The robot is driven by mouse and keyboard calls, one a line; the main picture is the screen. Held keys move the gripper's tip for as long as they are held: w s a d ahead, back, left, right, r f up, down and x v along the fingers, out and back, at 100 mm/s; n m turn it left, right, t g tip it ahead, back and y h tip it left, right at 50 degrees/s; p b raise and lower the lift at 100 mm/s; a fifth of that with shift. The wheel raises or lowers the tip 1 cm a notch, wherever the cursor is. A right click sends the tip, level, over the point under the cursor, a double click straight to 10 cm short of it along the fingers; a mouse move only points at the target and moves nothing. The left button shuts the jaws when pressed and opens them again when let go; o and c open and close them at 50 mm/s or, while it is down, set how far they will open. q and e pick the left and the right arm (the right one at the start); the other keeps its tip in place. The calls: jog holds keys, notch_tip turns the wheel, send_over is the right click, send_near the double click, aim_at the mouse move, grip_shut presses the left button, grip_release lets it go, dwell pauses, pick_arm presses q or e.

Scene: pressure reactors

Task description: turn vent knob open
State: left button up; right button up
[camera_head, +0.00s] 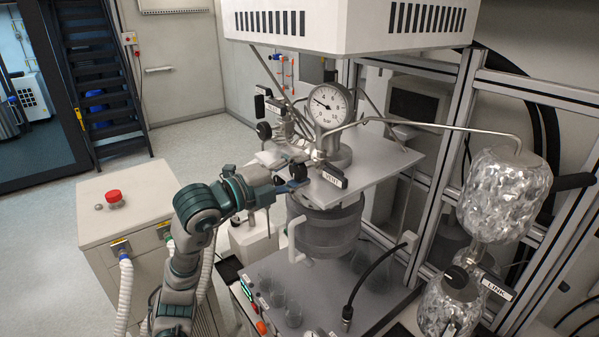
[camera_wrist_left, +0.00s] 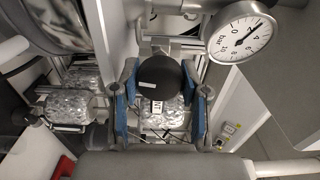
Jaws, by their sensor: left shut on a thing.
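The round black vent knob (camera_wrist_left: 160,75) sits between the two blue-padded fingers of my left gripper (camera_wrist_left: 160,88) in the left wrist view. The gripper is shut on it, with one finger on each side. In the head view my left gripper (camera_head: 289,180) reaches in from the left, at the front edge of the grey top plate, and mostly hides the knob. The VENT label (camera_head: 334,180) is just right of the fingers. Part of a label (camera_wrist_left: 157,106) shows below the knob in the wrist view. My right gripper is not in view.
A pressure gauge (camera_head: 328,105) stands behind the knob, with thin pipes running right to a foil-wrapped vessel (camera_head: 505,190). The reactor vessel (camera_head: 325,235) hangs below the plate. A cabinet with a red button (camera_head: 114,197) stands at left. A white hood overhangs above.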

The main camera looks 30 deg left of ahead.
pick_arm(q)
jog(key=shift+f+n, duration=0.2)
jog(key=shift+n, duration=0.5)
jog(key=o, duration=1.1)
jog(key=shift+o, duration=0.2)
jog(key=shift+a, duration=0.15)
jog(key=shift+a+n, duration=0.1)
jog(key=shift+n, duration=0.2)
